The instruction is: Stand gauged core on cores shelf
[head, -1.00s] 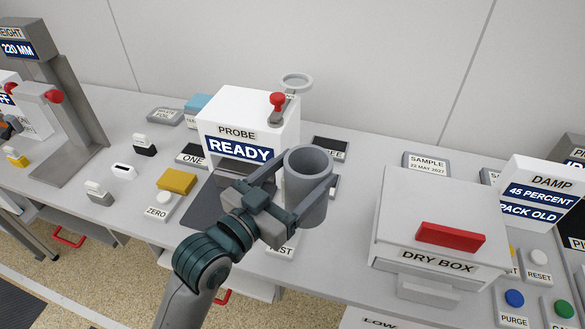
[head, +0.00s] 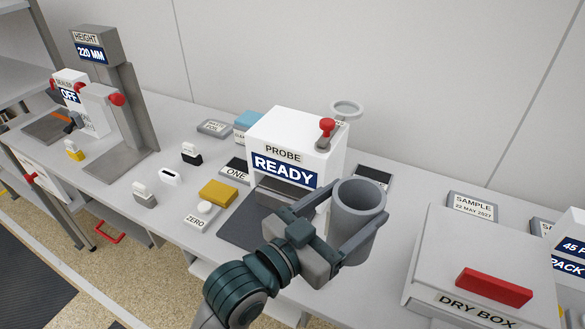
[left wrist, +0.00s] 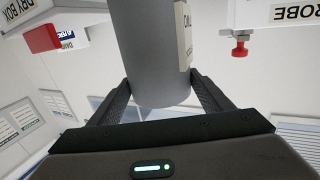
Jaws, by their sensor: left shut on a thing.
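The gauged core, a grey hollow cylinder (head: 357,215), is held upright by my left gripper (head: 335,228), whose fingers close around its sides. In the left wrist view the core (left wrist: 150,50) sits between both fingers (left wrist: 165,97), with a pale label on its side that I cannot read in full. The core is in front of the white probe unit (head: 294,150), which reads READY, and appears held above the bench. My right gripper is not in view. I cannot make out a cores shelf; grey shelving (head: 25,35) shows at the far left edge.
The grey dry box (head: 470,250) with a red handle stands right of the core. The height gauge (head: 120,100), reading 220 MM, stands at the left. A yellow block (head: 218,193), a ZERO button (head: 203,211) and small blocks lie between. The floor shows along the front.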

